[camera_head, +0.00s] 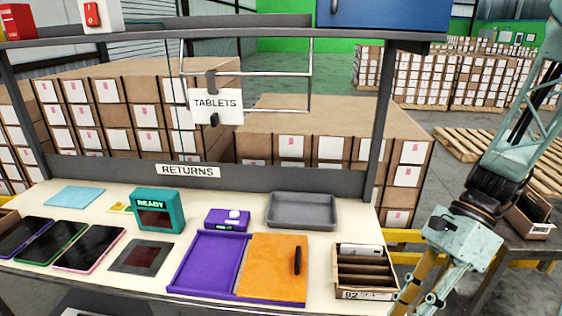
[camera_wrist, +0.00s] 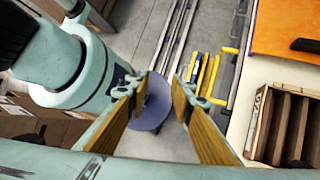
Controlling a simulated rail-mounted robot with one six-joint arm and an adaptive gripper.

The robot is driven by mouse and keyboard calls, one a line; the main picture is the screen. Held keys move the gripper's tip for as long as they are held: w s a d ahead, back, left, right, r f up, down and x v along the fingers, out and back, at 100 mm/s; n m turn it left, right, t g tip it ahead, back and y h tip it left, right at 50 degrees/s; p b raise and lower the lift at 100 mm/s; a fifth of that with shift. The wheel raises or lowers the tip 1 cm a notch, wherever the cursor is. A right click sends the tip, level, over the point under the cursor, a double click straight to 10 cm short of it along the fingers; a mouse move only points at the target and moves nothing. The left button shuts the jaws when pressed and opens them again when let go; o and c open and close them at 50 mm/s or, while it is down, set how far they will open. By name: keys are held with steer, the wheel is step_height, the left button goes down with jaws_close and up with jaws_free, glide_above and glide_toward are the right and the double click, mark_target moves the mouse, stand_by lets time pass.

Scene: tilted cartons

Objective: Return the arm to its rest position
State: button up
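My arm comes down from the upper right in the camera_head view, to the right of the workbench. My gripper (camera_head: 432,296) hangs low beside the bench's right end, with its lower part near or past the bottom edge of the picture. In the camera_wrist view, my gripper (camera_wrist: 160,88) has its two tan-padded fingers spread apart with nothing between them. The floor lies beyond them. The gripper is clear of the bench top.
The bench (camera_head: 255,218) holds a divided box (camera_head: 365,292) at its near right corner, a grey tray (camera_head: 301,211), an orange panel (camera_head: 272,268), a purple tray (camera_head: 205,262) and several tablets. A side table (camera_head: 515,247) with a carton stands right of my arm. Yellow rails run between.

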steer(key=s+a+r+n+t+h, duration=0.1)
steer(key=s+r+n+t+h, duration=0.1)
steer(key=s+r+n, duration=0.2)
steer(key=s+a+r+n+t+h, duration=0.2)
steer(key=s+r+n+t, duration=0.1)
steer(key=r+n, duration=0.5)
steer(key=s+a+r+n+t+h, duration=0.2)
steer(key=r+n, duration=0.4)
steer(key=r, duration=0.5)
steer(key=shift+s+r+t, duration=0.15)
steer(key=shift+s+t, duration=0.45)
steer(key=shift+s, duration=0.7)
